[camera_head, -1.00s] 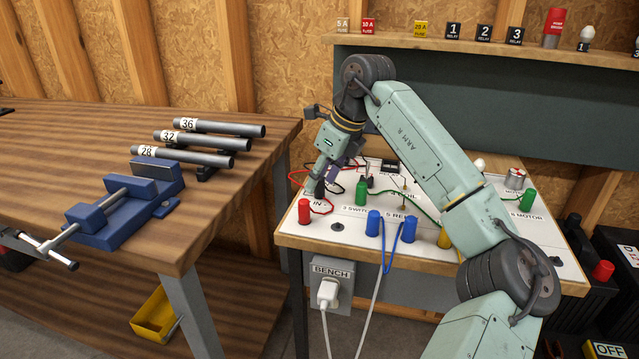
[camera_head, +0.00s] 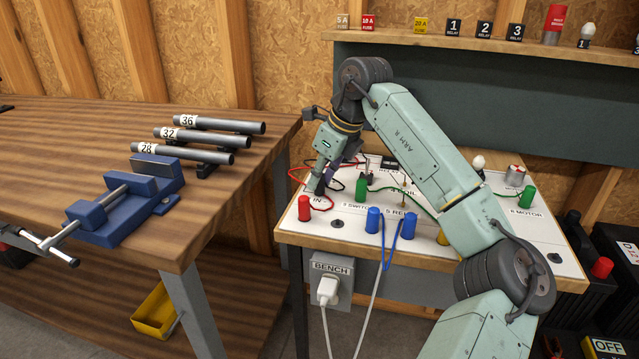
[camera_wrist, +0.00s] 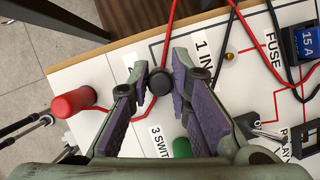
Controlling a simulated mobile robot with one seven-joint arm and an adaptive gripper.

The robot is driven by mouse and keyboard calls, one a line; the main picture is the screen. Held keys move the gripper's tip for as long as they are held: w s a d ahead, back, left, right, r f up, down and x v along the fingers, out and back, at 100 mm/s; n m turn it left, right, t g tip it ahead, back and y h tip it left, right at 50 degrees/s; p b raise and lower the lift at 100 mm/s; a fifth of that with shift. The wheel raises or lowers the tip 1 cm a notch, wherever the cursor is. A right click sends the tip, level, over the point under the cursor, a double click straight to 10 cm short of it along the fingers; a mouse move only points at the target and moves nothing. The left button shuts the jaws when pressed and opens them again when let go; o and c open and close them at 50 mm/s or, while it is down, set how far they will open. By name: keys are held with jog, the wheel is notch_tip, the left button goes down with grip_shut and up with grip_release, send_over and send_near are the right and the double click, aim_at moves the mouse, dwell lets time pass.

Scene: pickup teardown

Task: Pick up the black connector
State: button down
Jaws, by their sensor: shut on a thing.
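The black connector (camera_wrist: 159,82) shows as a round black end between my fingertips in the wrist view, close to the "1 IN" label. My gripper (camera_wrist: 160,80) is shut on it, one finger on each side. In the head view my gripper (camera_head: 318,186) points down over the left part of the white test board (camera_head: 350,238). The connector is mostly hidden there. I cannot tell whether it is clear of the board.
A red connector (camera_head: 304,208) stands left of my gripper. A green connector (camera_head: 361,189) and blue connectors (camera_head: 373,221) stand to the right. Red and black cables run near my fingers. A workbench with a blue vise (camera_head: 125,205) is at left.

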jog(key=shift+r, duration=0.1)
jog(key=shift+r, duration=0.3)
notch_tip(320, 180, up, 3)
jog(key=shift+f+b, duration=0.1)
jog(key=shift+b, duration=0.35)
jog(key=s+r+b, duration=0.2)
jog(key=s+r, duration=0.1)
jog(key=s, duration=1.3)
jog(key=shift+a+r+b, duration=0.2)
jog(key=shift+a+b, duration=0.1)
